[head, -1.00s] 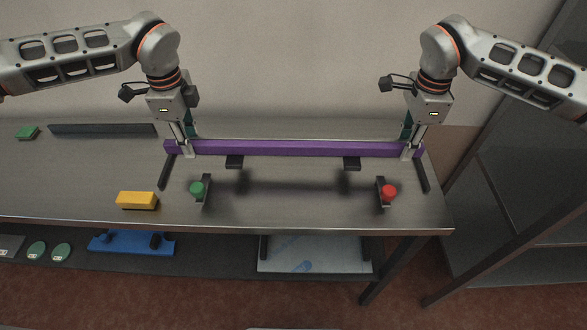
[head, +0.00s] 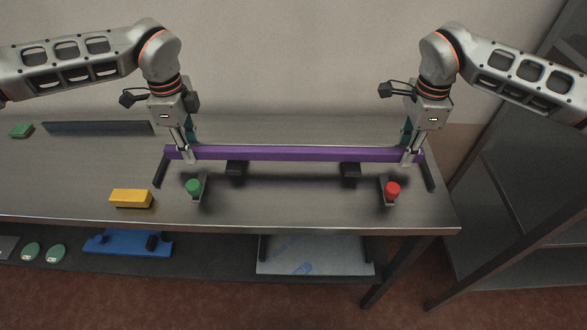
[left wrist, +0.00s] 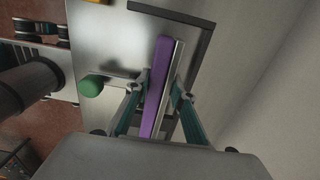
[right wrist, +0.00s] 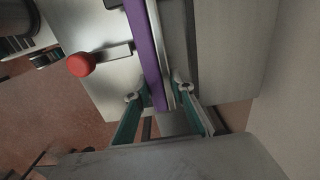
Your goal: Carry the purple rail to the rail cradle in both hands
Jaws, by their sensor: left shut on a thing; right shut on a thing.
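The long purple rail (head: 295,154) is held level above the steel bench by both grippers, with its shadow on the bench in front of it. My left gripper (head: 187,156) is shut on its left end, and my right gripper (head: 409,158) is shut on its right end. The left wrist view shows the rail (left wrist: 158,85) between the fingers, as does the right wrist view (right wrist: 148,50). Two dark blocks (head: 237,168) (head: 351,170), seemingly the rail cradle, stand just below and in front of the rail. Whether it touches them is unclear.
A green knob (head: 193,187) and a red knob (head: 392,189) stand on brackets in front of the rail. Dark bars (head: 160,171) (head: 430,176) lie near its ends. A yellow block (head: 131,198) is front left. A dark strip (head: 98,128) lies at the back left.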

